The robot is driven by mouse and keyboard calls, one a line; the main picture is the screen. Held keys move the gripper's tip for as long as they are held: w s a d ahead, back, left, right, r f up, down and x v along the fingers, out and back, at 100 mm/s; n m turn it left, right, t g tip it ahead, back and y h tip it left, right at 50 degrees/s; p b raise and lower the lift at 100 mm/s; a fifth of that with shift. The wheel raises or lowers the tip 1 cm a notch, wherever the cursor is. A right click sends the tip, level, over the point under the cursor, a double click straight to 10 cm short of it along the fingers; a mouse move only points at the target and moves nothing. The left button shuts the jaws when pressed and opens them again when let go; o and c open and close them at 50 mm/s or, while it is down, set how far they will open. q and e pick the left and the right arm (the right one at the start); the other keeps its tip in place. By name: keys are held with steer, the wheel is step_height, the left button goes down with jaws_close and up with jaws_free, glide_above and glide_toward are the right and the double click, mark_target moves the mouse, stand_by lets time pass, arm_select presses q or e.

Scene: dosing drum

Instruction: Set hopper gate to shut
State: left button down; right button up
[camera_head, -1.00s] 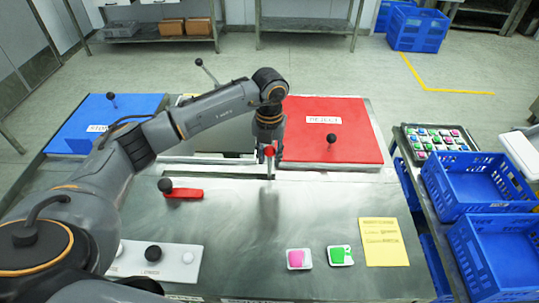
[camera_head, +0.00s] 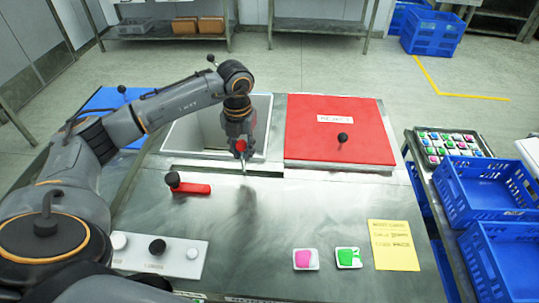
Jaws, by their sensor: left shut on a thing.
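My left gripper (camera_head: 241,153) is shut on a small handle with a red knob (camera_head: 240,145), mostly hidden by the fingers. A thin metal part reaches down below it to a narrow slot (camera_head: 205,172) in the steel bench top. No readable label shows which part is the hopper gate. My right gripper is not in view.
A red lid marked REJECT (camera_head: 345,150) lies right of the opening, a blue lid (camera_head: 105,100) left. Blue crates (camera_head: 480,190) stand right.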

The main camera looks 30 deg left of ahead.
arm_select(q)
steer(key=s+a+b, duration=0.2)
steer(key=s+a, duration=0.2)
steer(key=a, duration=0.5)
steer(key=s+a+b, duration=0.3)
steer(key=s+a, duration=0.2)
steer(key=a, duration=0.5)
steer(key=shift+s+a, duration=0.2)
steer(key=shift+r, duration=0.1)
steer(key=c, duration=1.1)
jaws_free()
steer(key=shift+a, duration=0.1)
steer(key=shift+o, duration=0.5)
steer(key=shift+a, duration=0.1)
step_height(320, 180, up, 12)
